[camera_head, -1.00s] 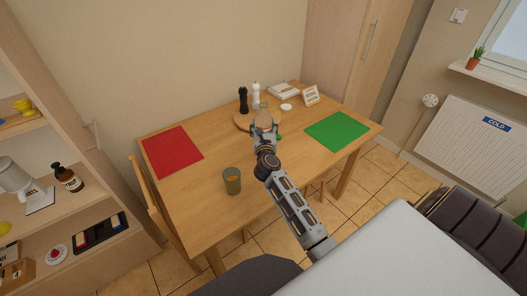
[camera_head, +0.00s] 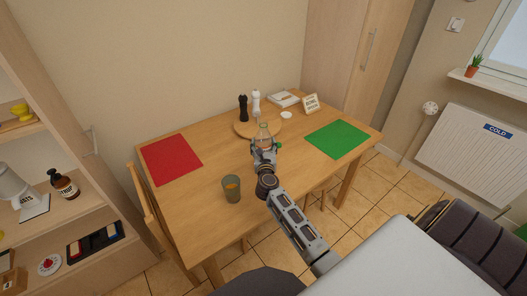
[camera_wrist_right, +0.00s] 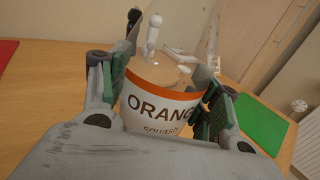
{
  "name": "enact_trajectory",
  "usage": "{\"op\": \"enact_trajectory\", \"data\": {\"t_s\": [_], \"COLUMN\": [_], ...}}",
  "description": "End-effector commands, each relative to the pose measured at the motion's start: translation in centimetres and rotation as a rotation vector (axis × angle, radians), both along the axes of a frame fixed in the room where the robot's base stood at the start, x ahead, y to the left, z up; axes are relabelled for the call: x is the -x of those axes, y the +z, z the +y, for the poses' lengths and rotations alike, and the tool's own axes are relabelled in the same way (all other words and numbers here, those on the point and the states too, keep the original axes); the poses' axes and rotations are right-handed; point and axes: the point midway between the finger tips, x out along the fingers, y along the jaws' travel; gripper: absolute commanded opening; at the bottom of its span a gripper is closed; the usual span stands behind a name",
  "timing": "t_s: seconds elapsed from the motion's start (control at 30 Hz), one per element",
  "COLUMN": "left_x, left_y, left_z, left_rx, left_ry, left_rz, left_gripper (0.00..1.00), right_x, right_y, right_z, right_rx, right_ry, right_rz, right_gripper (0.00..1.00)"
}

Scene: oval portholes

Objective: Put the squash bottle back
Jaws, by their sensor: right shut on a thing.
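The squash bottle (camera_head: 264,132) is a clear bottle with a white and orange label reading "ORANGE squash" in the right wrist view (camera_wrist_right: 158,108). My right gripper (camera_head: 265,145) is shut on it, with a dark green-padded finger on each side in the right wrist view (camera_wrist_right: 160,95). The bottle is in front of the round wooden board (camera_head: 243,129) in the head view. I cannot tell whether its base touches the table. My left gripper is not in view.
Shelves (camera_head: 75,220) with a brown bottle (camera_head: 63,185) stand left.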

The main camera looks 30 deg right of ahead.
Motion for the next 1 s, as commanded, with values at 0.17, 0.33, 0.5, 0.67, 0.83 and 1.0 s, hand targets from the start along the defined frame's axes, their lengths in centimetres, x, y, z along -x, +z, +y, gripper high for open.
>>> {"op": "enact_trajectory", "data": {"t_s": [0.17, 0.33, 0.5, 0.67, 0.83, 1.0], "left_x": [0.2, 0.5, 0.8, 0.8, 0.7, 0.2], "left_y": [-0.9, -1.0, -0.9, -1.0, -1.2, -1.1], "left_z": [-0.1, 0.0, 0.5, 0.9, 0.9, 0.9], "left_rx": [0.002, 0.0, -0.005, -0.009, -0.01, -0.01], "left_ry": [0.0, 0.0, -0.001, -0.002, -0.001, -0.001], "left_rz": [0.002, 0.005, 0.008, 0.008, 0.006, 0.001], "left_gripper": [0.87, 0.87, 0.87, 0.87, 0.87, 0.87], "right_x": [0.0, 0.0, 0.0, 0.0, 0.0, 0.0], "right_y": [-2.1, -2.6, -2.5, -2.7, -2.9, -2.9], "right_z": [0.0, 0.0, 0.0, 0.0, 0.0, 0.0], "right_rx": [0.002, 0.0, 0.0, 0.0, 0.0, 0.0], "right_ry": [0.001, 0.0, 0.0, 0.0, 0.0, 0.0], "right_rz": [0.001, -0.001, -0.001, -0.001, 0.001, 0.001], "right_gripper": [0.29, 0.29, 0.29, 0.29, 0.68, 0.84]}}
